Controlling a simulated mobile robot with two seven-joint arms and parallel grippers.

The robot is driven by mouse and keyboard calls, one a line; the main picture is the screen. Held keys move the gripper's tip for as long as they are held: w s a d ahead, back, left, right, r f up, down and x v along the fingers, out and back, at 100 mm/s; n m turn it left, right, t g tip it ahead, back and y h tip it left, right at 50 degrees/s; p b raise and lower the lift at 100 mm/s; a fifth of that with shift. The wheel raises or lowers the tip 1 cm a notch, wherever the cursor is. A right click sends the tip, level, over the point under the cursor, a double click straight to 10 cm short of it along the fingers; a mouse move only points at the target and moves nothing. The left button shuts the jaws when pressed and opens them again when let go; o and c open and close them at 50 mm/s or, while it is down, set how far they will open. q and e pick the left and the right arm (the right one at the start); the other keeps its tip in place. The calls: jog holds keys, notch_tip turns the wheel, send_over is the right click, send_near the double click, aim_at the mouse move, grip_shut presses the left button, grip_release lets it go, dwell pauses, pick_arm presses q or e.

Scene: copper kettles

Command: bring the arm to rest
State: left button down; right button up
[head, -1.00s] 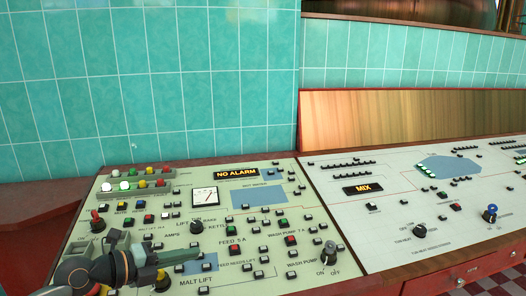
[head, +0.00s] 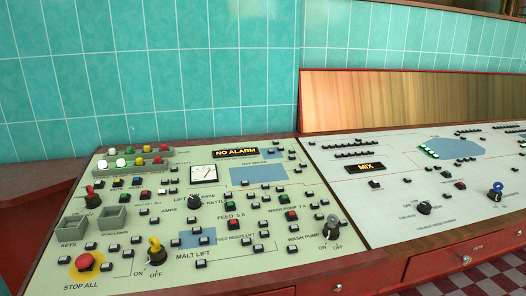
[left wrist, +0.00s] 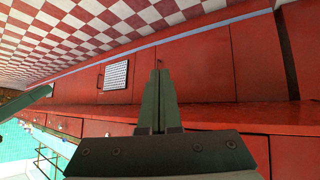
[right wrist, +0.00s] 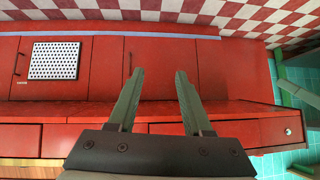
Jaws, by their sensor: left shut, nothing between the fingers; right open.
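My left gripper (left wrist: 159,80) shows in the left wrist view with its two green fingers together and nothing between them. Red cabinet fronts and the checkered floor lie beyond it. My right gripper (right wrist: 157,80) shows in the right wrist view with its fingers apart and empty, in front of red cabinets. Neither gripper shows in the head view. There the control panel (head: 130,215) is uncovered, with a yellow malt lift knob (head: 156,250), a red stop-all button (head: 84,263) and a lit "NO ALARM" display (head: 236,153).
A second panel (head: 400,215) with a lit "MIX" display (head: 366,167) adjoins on the right. A teal tiled wall (head: 150,70) stands behind. Red cabinets (left wrist: 200,72) and a perforated white plate (right wrist: 54,61) show in the wrist views. Checkered floor (right wrist: 265,20) is open beyond.

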pick_arm(q)
jog(key=a+r+p, duration=0.3)
jog(key=r+p, duration=0.8)
jog(key=p, duration=0.2)
jog(key=shift+s+r+n+t+y, duration=0.3)
jog(key=shift+r+y, duration=0.1)
pick_arm(e)
jog(key=s+d+r+h, duration=0.1)
jog(key=d+r, duration=0.2)
jog(key=r, duration=0.8)
jog(key=shift+s+d+m, duration=0.15)
jog(key=shift+s+m, duration=0.15)
jog(key=shift+m, duration=0.1)
jog(key=shift+w+r, duration=0.1)
dwell(4.7)
